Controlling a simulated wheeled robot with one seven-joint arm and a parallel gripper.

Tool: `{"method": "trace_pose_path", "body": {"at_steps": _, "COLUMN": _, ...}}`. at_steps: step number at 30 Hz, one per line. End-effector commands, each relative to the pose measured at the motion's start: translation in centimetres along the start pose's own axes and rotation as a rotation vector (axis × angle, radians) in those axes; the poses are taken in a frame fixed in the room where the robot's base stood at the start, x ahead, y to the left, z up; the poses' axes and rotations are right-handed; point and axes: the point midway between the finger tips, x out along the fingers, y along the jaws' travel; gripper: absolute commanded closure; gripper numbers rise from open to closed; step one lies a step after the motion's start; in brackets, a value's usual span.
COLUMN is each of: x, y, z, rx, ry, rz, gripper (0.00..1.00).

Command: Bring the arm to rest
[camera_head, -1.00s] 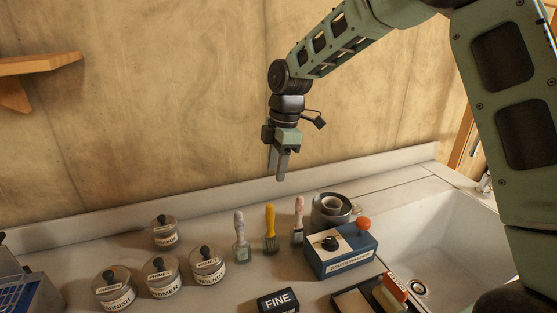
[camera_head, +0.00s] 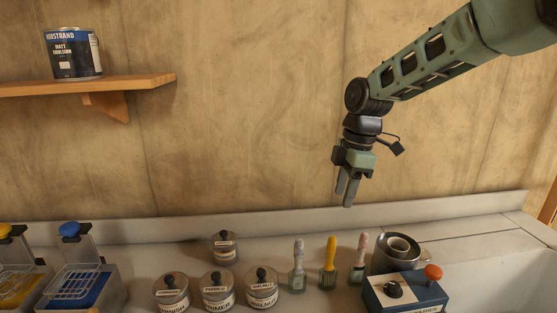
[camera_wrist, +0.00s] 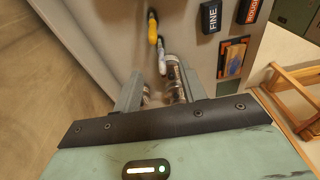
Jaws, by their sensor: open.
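My gripper (camera_head: 347,190) hangs from my arm at the right of the head view, fingers pointing down. It is above the back of the counter, in front of the wooden wall. The fingers are apart with nothing between them. In the wrist view, my gripper (camera_wrist: 158,92) shows two spread grey fingers. Beyond them are a yellow-handled brush (camera_wrist: 152,30) and small items on the counter, partly hidden by the fingers.
On the counter (camera_head: 140,255) stand lidded tins (camera_head: 218,290), several brushes (camera_head: 330,262), a metal pot (camera_head: 396,250) and a blue box with an orange knob (camera_head: 405,295). Blue and yellow trays (camera_head: 90,285) are at left. A shelf (camera_head: 110,85) holds a paint can (camera_head: 73,52).

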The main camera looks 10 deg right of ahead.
Motion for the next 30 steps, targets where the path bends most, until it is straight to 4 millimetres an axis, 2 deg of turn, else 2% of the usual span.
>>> {"method": "trace_pose_path", "body": {"at_steps": 2, "x": 0.5, "y": -2.9, "z": -2.4, "rx": 0.049, "ry": -0.008, "rz": -0.004, "gripper": 0.59}}
{"method": "trace_pose_path", "body": {"at_steps": 5, "x": 1.6, "y": -8.5, "z": -5.5, "rx": 0.174, "ry": -0.025, "rz": -0.009, "gripper": 0.59}}
{"method": "trace_pose_path", "body": {"at_steps": 7, "x": 2.5, "y": -13.3, "z": -7.1, "rx": 0.286, "ry": -0.039, "rz": -0.008, "gripper": 0.59}}
{"method": "trace_pose_path", "body": {"at_steps": 9, "x": 3.5, "y": -18.1, "z": -7.9, "rx": 0.406, "ry": -0.052, "rz": -0.002, "gripper": 0.59}}
{"method": "trace_pose_path", "body": {"at_steps": 12, "x": 4.9, "y": -24.1, "z": -7.8, "rx": 0.570, "ry": -0.067, "rz": 0.012, "gripper": 0.59}}
{"method": "trace_pose_path", "body": {"at_steps": 15, "x": 6.0, "y": -28.4, "z": -6.9, "rx": 0.704, "ry": -0.076, "rz": 0.028, "gripper": 0.59}}
{"method": "trace_pose_path", "body": {"at_steps": 18, "x": 6.8, "y": -31.1, "z": -5.9, "rx": 0.795, "ry": -0.081, "rz": 0.040, "gripper": 0.59}}
{"method": "trace_pose_path", "body": {"at_steps": 21, "x": 7.1, "y": -32.3, "z": -5.4, "rx": 0.844, "ry": -0.081, "rz": 0.046, "gripper": 0.59}}
{"method": "trace_pose_path", "body": {"at_steps": 30, "x": 7.1, "y": -32.4, "z": -5.3, "rx": 0.850, "ry": -0.081, "rz": 0.047, "gripper": 0.59}}
